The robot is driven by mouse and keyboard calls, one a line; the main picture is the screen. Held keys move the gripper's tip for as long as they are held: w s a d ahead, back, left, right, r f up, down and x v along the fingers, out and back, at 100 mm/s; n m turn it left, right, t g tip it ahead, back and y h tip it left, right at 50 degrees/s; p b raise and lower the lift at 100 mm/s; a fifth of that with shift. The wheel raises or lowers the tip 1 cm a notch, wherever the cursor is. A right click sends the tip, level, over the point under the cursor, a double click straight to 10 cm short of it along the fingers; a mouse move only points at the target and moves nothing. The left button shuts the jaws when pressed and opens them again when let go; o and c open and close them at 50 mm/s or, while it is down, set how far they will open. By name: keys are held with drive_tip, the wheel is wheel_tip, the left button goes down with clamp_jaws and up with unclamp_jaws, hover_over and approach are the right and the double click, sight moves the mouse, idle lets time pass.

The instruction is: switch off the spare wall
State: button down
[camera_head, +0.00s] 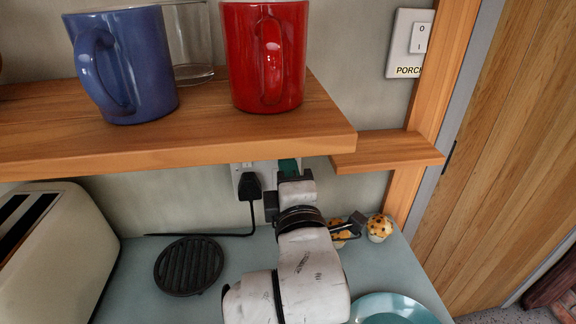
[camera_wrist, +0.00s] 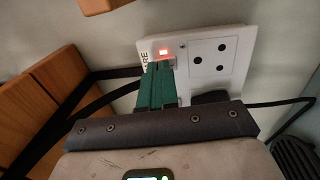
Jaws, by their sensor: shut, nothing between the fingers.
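The white wall socket plate (camera_wrist: 243,65) fills the upper middle of the wrist view. It has an empty three-hole outlet, and a small red light (camera_wrist: 163,52) glows on it. A label ending in "ARE" is beside the light, partly hidden. My gripper (camera_wrist: 160,66) is shut and empty, its green fingers right at the lit switch area; I cannot tell whether they touch it. They hide part of the switch. In the head view the plate (camera_head: 237,176) is under the shelf, with my gripper (camera_head: 289,166) at its right side.
The wooden shelf (camera_head: 180,145) with blue (camera_head: 135,70) and red (camera_head: 265,60) mugs overhangs my arm. A toaster (camera_head: 55,250), black trivet (camera_head: 188,265), muffin (camera_head: 379,228) and teal plate (camera_head: 390,308) stand around. A PORCH switch (camera_head: 410,45) is upper right.

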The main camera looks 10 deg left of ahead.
drive_tip(key=r+g+p, duration=0.1)
drive_tip(key=p, duration=0.3)
drive_tip(key=g+p, duration=0.1)
drive_tip(key=p, duration=0.3)
drive_tip(key=shift+w+r+h+p, duration=0.3)
drive_tip(key=shift+r+h+p, duration=0.05)
drive_tip(key=shift+r+h, duration=0.05)
drive_tip(key=shift+f+g+p, duration=0.15)
drive_tip(key=shift+g+p, duration=0.25)
drive_tip(key=shift+p, duration=0.2)
drive_tip(key=shift+f, duration=0.1)
